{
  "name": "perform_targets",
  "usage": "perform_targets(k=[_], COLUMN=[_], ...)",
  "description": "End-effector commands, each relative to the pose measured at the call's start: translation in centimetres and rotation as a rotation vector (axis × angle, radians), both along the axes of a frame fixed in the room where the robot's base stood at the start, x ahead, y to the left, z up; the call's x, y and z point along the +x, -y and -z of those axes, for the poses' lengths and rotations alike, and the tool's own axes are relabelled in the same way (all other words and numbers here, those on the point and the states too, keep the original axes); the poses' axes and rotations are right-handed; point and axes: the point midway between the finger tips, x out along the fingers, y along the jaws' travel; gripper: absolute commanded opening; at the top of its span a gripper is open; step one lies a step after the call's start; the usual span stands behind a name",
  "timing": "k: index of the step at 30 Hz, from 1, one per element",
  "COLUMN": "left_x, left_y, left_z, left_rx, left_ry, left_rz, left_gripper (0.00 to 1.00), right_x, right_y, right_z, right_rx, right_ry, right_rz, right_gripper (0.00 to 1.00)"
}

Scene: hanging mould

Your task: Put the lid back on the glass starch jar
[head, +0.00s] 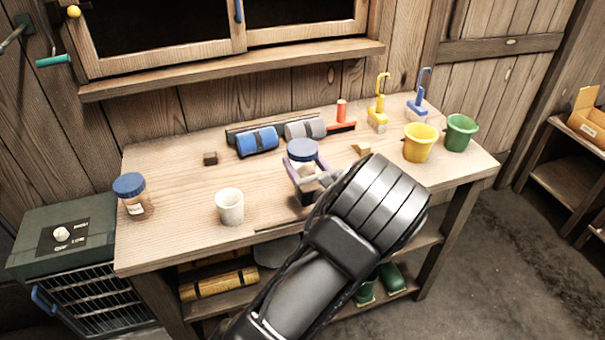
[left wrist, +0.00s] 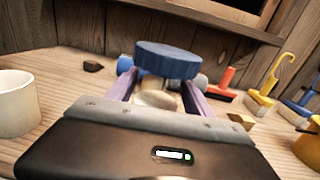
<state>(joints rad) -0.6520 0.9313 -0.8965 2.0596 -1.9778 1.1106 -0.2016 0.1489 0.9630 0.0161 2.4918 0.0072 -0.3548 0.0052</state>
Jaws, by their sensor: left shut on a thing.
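In the head view my left gripper (head: 303,160) reaches in from the bottom to the middle of the workbench. Its purple fingers are shut on a round blue lid (head: 302,149), one on each side. The lid also shows large in the left wrist view (left wrist: 167,59), roughly level. Just below it, between the fingers, is the pale content of the glass starch jar (left wrist: 154,99); it also shows in the head view (head: 306,169). The gripper hides much of the jar. I cannot tell whether the lid touches its rim. My right gripper is out of view.
A second blue-lidded jar (head: 132,195) and a white cup (head: 229,206) stand left on the workbench (head: 180,250). Blue and grey rolls (head: 257,141) lie behind the gripper. Yellow and green buckets (head: 419,142) and upright brushes stand at right. Small wooden blocks (head: 210,158) lie nearby.

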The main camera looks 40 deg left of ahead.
Motion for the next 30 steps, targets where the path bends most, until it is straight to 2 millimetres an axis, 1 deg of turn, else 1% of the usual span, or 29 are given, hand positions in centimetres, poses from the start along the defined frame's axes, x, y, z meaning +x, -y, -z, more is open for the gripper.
perform_targets(k=[2,9,12,18,22,23,30], left_x=[0.0,0.0,0.0,0.0,0.0,0.0,0.0], left_y=[0.0,0.0,0.0,0.0,0.0,0.0,0.0], left_z=[0.6,3.7,4.1,4.1,4.5,4.5,4.4], left_rx=[0.002,0.002,-0.001,-0.001,0.000,-0.001,-0.001], left_ry=[-0.002,-0.003,0.001,0.001,0.000,-0.001,-0.001], left_rz=[0.000,0.000,0.000,0.000,0.000,0.000,0.000], left_gripper=[0.00,0.00,0.00,0.00,0.00,0.62,0.81], right_x=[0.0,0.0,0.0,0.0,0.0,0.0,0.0], right_y=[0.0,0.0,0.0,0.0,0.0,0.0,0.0], right_z=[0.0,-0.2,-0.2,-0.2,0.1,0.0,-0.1], right_rx=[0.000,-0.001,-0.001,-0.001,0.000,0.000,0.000], right_ry=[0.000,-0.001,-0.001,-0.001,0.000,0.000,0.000], right_rz=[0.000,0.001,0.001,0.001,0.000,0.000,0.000], right_gripper=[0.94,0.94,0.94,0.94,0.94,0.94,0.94])
